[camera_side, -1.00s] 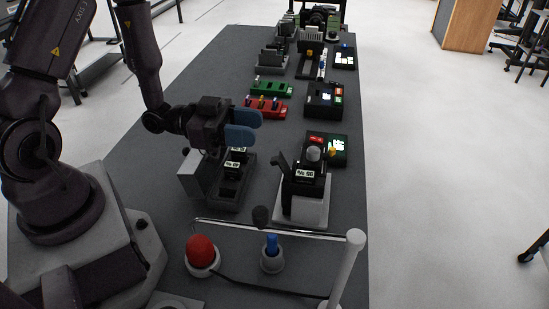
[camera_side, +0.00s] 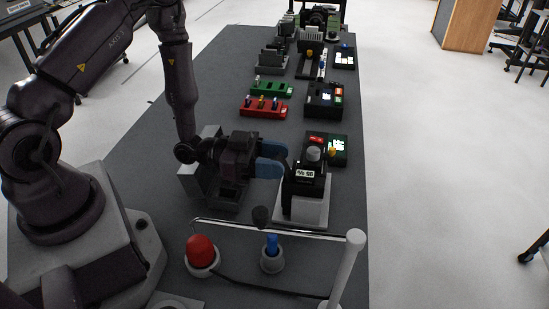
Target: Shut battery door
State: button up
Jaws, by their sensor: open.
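The battery holder (camera_side: 308,183) is a black unit with a white label, on a pale base (camera_side: 303,212) at the right middle of the table. My gripper (camera_side: 272,160) is at its left side, with blue fingertips pointing right, close to the holder's upper left edge. The fingers look spread, with nothing visible between them. The battery door on that side is mostly hidden by the fingertips, so I cannot tell its angle or whether they touch it.
A grey and black battery rack (camera_side: 215,195) stands under my gripper. A red button (camera_side: 201,252), a blue-topped knob (camera_side: 271,246) and a rail (camera_side: 290,231) lie in front.

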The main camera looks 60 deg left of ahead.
jog(key=c, duration=0.7)
jog(key=shift+o, duration=0.2)
jog(key=shift+r, duration=0.1)
jog(key=shift+w+d+r+g+y, duration=0.15)
jog(key=shift+w+g+y, duration=0.05)
jog(key=shift+g+y, duration=0.25)
jog(key=shift+w+d+r+g+y, duration=0.15)
jog(key=shift+g+y, duration=0.3)
jog(key=y, duration=0.1)
jog(key=g, duration=0.1)
jog(key=w+d+g+y, duration=0.1)
jog(key=shift+r+y, duration=0.25)
jog(key=shift+y, duration=0.05)
jog(key=shift+w+d+g+y, duration=0.35)
jog(key=shift+w+g+y, duration=0.05)
jog(key=shift+g+y, duration=0.55)
jog(key=shift+w+d+f+g+y, duration=0.15)
jog(key=shift+w+d+g+y, duration=0.15)
jog(key=shift+g+y, duration=0.45)
